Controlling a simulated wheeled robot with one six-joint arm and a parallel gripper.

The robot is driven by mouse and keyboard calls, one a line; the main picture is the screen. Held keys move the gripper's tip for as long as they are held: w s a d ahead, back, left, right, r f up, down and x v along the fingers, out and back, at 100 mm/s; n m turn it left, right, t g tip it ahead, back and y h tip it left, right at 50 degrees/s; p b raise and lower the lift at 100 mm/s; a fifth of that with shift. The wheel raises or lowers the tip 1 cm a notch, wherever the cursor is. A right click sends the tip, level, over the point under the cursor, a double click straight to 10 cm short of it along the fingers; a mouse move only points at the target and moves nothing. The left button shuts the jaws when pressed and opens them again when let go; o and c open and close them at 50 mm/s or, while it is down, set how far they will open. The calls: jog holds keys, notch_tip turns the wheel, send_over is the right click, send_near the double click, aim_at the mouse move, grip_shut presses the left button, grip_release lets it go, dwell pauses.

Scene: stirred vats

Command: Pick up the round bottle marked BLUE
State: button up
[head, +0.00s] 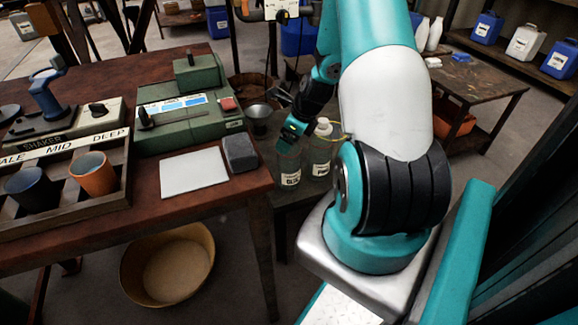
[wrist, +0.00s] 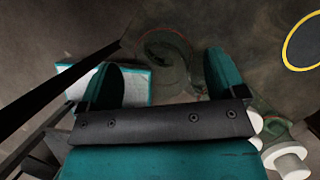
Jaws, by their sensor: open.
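A clear round bottle (head: 289,167) stands on the low bench beside the dark red table in the head view. Its small white label appears to read BLUE. My gripper (head: 292,130) is directly above it and covers its top. In the wrist view my open gripper (wrist: 164,80) has a finger on each side of a round glass shape (wrist: 168,52), likely this bottle seen from above. No contact is visible. A second clear bottle (head: 321,150) with a white cap and label stands close on its right.
A metal cup (head: 259,118) stands just left of the bottles. The dark red table (head: 120,215) carries a green device (head: 185,120), a white plate (head: 193,172), a grey block (head: 240,153) and a rack with cups. A yellow basin (head: 168,262) is on the floor.

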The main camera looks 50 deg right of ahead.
jog(key=shift+w+f, duration=0.15)
jog(key=shift+f, duration=0.25)
jog(key=shift+c, duration=0.4)
jog(key=c, duration=1.5)
jog(key=shift+r, duration=0.1)
